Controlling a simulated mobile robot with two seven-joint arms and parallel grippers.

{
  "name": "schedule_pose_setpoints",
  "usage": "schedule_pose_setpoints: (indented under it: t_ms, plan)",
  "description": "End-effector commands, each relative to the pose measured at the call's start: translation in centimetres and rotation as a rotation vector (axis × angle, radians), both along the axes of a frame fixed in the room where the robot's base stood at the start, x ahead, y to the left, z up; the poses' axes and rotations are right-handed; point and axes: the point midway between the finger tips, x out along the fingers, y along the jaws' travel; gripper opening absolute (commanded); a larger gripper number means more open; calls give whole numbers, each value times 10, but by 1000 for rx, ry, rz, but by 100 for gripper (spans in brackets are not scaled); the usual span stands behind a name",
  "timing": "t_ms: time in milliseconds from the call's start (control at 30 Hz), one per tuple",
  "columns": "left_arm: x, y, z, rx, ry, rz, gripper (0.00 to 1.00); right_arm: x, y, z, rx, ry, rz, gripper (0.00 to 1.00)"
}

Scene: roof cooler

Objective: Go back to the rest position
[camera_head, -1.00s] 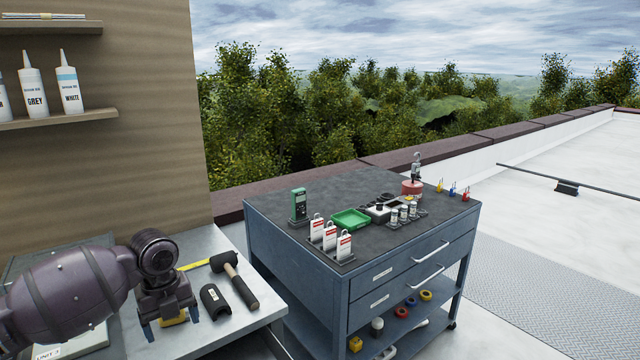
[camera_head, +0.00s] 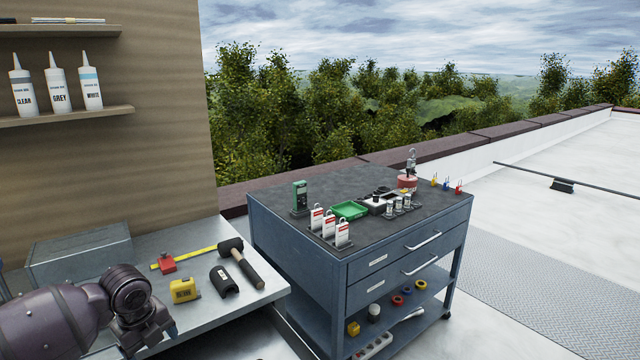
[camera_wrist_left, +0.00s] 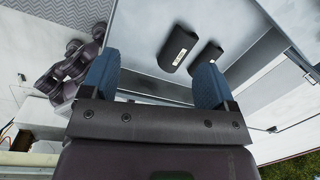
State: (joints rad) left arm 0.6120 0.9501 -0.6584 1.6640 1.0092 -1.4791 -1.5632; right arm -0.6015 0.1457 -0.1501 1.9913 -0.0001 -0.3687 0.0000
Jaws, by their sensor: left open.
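My left gripper (camera_head: 150,335) is low at the left of the head view, by the front edge of the metal bench (camera_head: 200,240). In the left wrist view its two blue fingers (camera_wrist_left: 155,82) stand wide apart with nothing between them. A dark sleeve-shaped piece with a white label (camera_wrist_left: 172,46) lies on the surface beyond the fingers. A second dark piece lies beside it, partly behind the right finger. My right gripper is in neither view.
On the bench are a yellow block-shaped tool (camera_head: 185,290), a red piece on a yellow strip (camera_head: 167,263), a black sleeve (camera_head: 224,282), a mallet (camera_head: 241,263) and a grey box (camera_head: 80,255). Labelled bottles (camera_head: 57,85) stand on a shelf. A blue drawer cart (camera_head: 300,250) stands right.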

Motion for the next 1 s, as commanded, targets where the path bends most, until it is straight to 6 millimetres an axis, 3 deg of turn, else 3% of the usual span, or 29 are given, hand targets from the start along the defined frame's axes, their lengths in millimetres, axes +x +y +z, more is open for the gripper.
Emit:
schedule_pose_setpoints:
  t_ms: [300,500,733,1000]
  plan:
    - [-45,41,-72,-90,-192,395,81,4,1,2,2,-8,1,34]
    - [-83,69,-103,-174,-327,635,81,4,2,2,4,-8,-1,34]
    - [-135,99,-123,-290,-471,864,81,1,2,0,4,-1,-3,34]
    - [-201,126,-126,-447,-598,1053,81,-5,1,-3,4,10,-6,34]
